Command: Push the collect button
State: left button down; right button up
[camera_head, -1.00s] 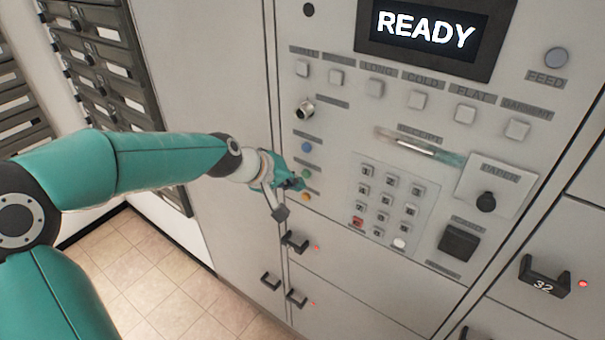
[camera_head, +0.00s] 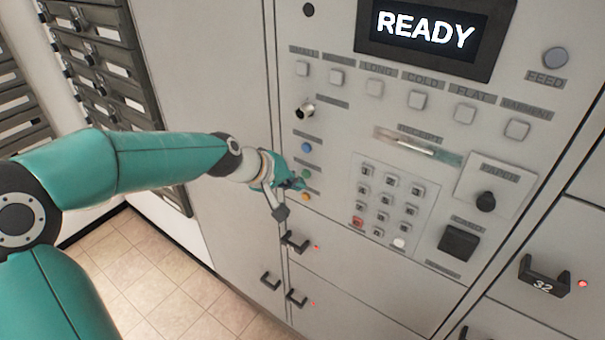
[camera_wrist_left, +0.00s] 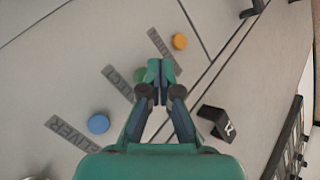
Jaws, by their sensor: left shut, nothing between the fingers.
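A green button (camera_head: 305,173) sits on the machine panel between a blue button (camera_head: 306,147) and an orange button (camera_head: 305,197). My left gripper (camera_head: 298,184) is shut and empty, its tips at the green button in the head view. In the left wrist view, the shut fingertips (camera_wrist_left: 161,70) largely cover the green button (camera_wrist_left: 140,75). The partly covered label (camera_wrist_left: 117,82) beside it is hard to read. The blue button (camera_wrist_left: 99,123) lies left of the fingers and the orange button (camera_wrist_left: 180,41) beyond them. I cannot tell whether the tips touch the green button.
A screen (camera_head: 425,28) reads READY. A keypad (camera_head: 388,203), a row of grey buttons and a card slot (camera_head: 458,242) are on the panel to the right. Black locker handles (camera_head: 296,241) stick out below the gripper. Tiled floor (camera_head: 140,270) is open at lower left.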

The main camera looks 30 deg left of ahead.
pick_arm(q)
jog(key=shift+w+d+r, duration=0.1)
jog(key=shift+w, duration=0.65)
dwell(0.6)
jog(key=shift+s, duration=0.85)
jog(key=s+b, duration=0.2)
jog(key=s, duration=0.3)
jog(key=shift+a+b, duration=0.3)
jog(key=shift+b, duration=0.1)
dwell(0.4)
